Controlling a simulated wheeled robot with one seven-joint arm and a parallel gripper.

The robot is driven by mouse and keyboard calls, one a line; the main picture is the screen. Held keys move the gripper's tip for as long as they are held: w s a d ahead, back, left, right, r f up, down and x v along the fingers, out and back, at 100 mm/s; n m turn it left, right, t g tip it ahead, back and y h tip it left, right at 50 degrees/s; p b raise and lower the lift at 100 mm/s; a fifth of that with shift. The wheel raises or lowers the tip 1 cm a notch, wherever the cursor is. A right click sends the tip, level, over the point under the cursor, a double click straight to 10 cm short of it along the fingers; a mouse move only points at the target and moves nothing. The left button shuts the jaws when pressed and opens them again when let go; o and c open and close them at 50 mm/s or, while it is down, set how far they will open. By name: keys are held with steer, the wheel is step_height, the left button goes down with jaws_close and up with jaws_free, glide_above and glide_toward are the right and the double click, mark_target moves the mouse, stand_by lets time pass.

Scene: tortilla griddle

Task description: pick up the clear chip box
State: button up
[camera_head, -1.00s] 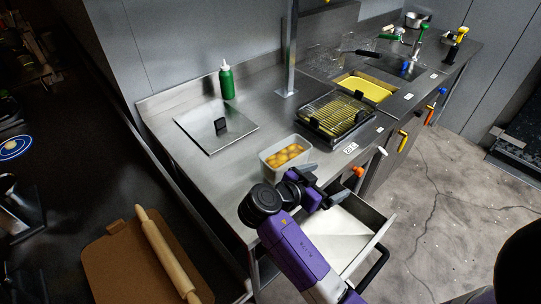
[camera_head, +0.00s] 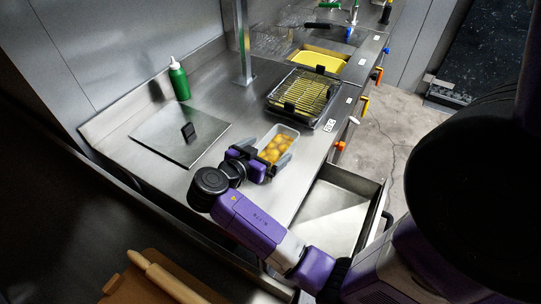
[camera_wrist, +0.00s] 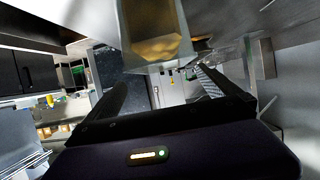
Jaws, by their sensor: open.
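The clear chip box (camera_head: 291,133), a see-through container with yellow-brown round pieces inside, stands on the steel counter near its front edge. It also shows close up in the wrist view (camera_wrist: 153,52), at the top middle, between and beyond the fingers. My gripper (camera_head: 268,163) is open at the near end of the box, with its fingers toward the box's sides. In the wrist view my gripper's fingers (camera_wrist: 165,97) show dark on both sides, with nothing held between them. Whether a finger touches the box cannot be told.
A flat steel plate with a black handle (camera_head: 180,140) lies left of the box, with a green bottle (camera_head: 179,82) behind it. A griddle rack (camera_head: 303,95) and a yellow tray (camera_head: 320,60) are behind right. An open drawer (camera_head: 335,215) juts out in front.

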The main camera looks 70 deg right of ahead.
steer(key=x, duration=0.1)
steer(key=b+x, duration=0.1)
steer(key=x, duration=0.3)
steer(key=shift+w+f+b, duration=0.3)
steer(key=shift+w+f, duration=0.05)
steer(key=shift+f, duration=0.15)
steer(key=shift+s+d+f, duration=0.15)
steer(key=shift+d, duration=0.4)
steer(key=c, duration=2)
